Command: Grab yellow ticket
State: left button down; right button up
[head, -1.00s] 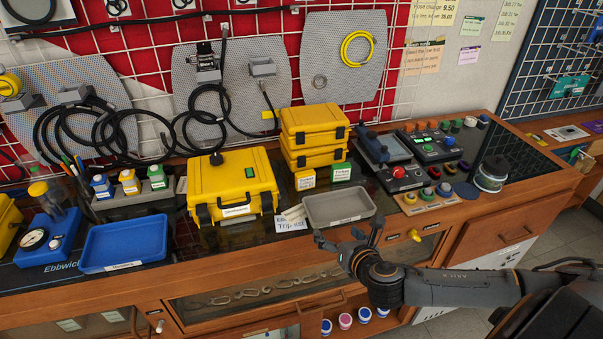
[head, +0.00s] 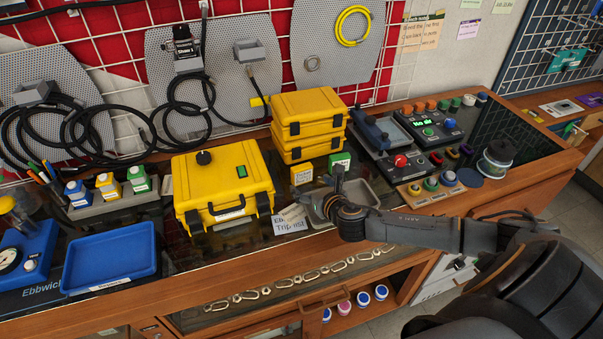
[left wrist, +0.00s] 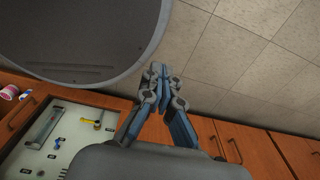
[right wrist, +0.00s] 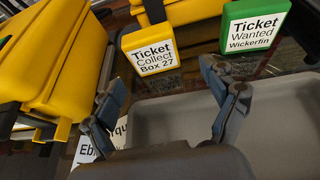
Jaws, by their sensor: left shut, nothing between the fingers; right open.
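The yellow ticket (head: 301,174) stands upright on the bench, just behind the grey tray and in front of the stacked yellow cases. In the right wrist view it is a yellow-framed block (right wrist: 152,58) reading "Ticket Collect Box 27". In the head view this gripper (head: 325,190) is over the tray. My left gripper (left wrist: 160,75) is shut and empty, away from the bench top.
The grey tray (head: 372,190) lies below my right gripper. A large yellow case (head: 222,185) stands left of it, with paper labels (head: 290,226) in front. Stacked yellow cases (head: 309,115) stand behind; control boxes (head: 430,125) are to the right. A blue tray (head: 110,255) is further left.

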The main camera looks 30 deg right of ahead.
aim_at(303, 176)
jog(key=shift+w, duration=0.3)
jog(key=shift+w+r+p, duration=0.25)
jog(key=shift+w+p, duration=0.3)
jog(key=shift+w, duration=0.5)
jog(key=shift+x, duration=1.2)
jog(key=shift+w+f, duration=0.15)
jog(key=shift+w, duration=0.3)
pick_arm(q)
jog(key=shift+w+d+r, duration=0.2)
jog(key=shift+w+r, duration=0.55)
jog(key=shift+w, duration=0.15)
pick_arm(e)
jog(key=c, duration=1.2)
